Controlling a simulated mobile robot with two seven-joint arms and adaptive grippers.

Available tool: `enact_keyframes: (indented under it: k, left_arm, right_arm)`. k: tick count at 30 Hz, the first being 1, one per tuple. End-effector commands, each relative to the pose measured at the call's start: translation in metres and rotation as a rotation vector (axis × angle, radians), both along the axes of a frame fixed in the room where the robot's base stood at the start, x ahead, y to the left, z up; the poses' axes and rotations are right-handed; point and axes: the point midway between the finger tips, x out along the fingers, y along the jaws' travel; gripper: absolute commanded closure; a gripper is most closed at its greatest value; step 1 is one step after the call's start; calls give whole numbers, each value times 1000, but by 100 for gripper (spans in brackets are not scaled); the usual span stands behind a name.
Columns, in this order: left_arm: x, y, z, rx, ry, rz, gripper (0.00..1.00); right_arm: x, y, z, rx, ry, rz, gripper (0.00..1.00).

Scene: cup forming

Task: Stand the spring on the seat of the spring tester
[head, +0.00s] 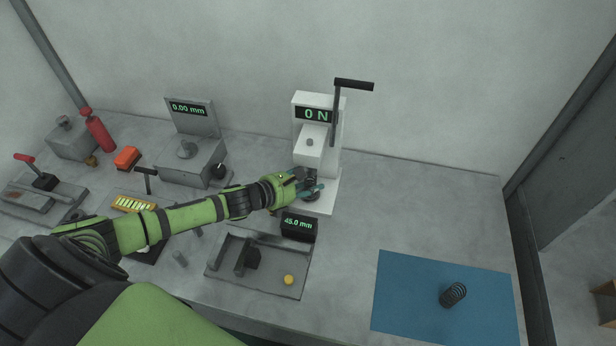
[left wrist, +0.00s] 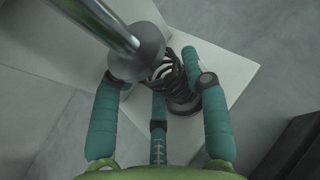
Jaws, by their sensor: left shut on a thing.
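The white spring tester (head: 323,150) stands at the back of the bench, its display reading 0 N. My left gripper (head: 312,190) reaches in under its plunger. In the left wrist view, the teal fingers (left wrist: 163,85) are shut around a dark coil spring (left wrist: 168,72). The spring is partly hidden by the round metal plunger (left wrist: 135,55). The dark round seat (left wrist: 184,105) shows at the spring's lower end. I cannot tell whether the spring touches it. A second dark spring (head: 453,294) lies on the blue mat (head: 400,280). My right gripper is not in view.
The tester's black-handled lever (head: 353,85) stands up above my gripper. A dark display box (head: 298,223) reading 45.0 mm and a grey tray (head: 225,262) sit in front of my left forearm. A 0.00 mm gauge (head: 190,140) stands left.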

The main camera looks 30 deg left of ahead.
Motion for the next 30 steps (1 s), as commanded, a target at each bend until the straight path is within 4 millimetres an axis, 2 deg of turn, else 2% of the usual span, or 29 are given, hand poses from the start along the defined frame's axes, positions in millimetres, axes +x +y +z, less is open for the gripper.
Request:
enact_keyframes:
  k: [11,12,13,25,30]
  left_arm:
    - [0,0,-5,0,-2,-1,78]
    - [0,0,-4,0,-2,-1,47]
    - [0,0,-4,0,-2,-1,45]
    - [-1,1,1,-1,-1,-1,45]
    - [-21,9,5,0,2,-2,45]
  right_arm:
    - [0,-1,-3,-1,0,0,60]
    - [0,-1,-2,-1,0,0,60]
    - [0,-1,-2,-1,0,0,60]
    - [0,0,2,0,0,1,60]
    - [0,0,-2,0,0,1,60]
